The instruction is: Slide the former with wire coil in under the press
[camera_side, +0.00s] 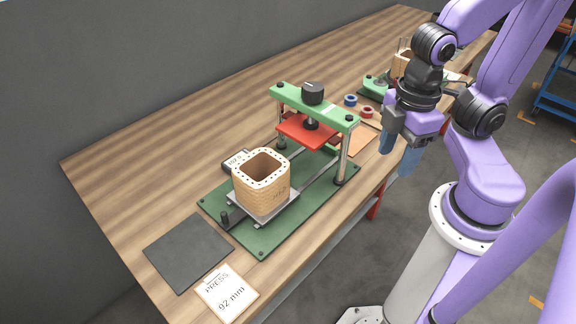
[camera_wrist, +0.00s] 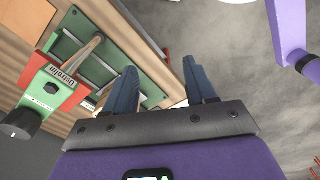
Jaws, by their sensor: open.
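The former with wire coil (camera_side: 262,181) is a square, tan, open-topped block with a pale top rim. It stands upright on a metal sliding plate (camera_side: 284,207) at the front of the green press base (camera_side: 325,197), out from under the press. The press has a green crossbeam (camera_side: 340,118), a black knob and a raised red plate (camera_side: 303,131); they also show at the left of the wrist view, with the crossbeam (camera_wrist: 50,84). My gripper (camera_side: 400,156) is open and empty, right of the press, away from the former.
A black mat (camera_side: 188,251) and a card reading "PRESS 92 mm" (camera_side: 226,293) lie at the near end of the table. Blue (camera_side: 351,100) and red (camera_side: 367,112) rings and another green fixture sit behind the press. The table's left side is clear.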

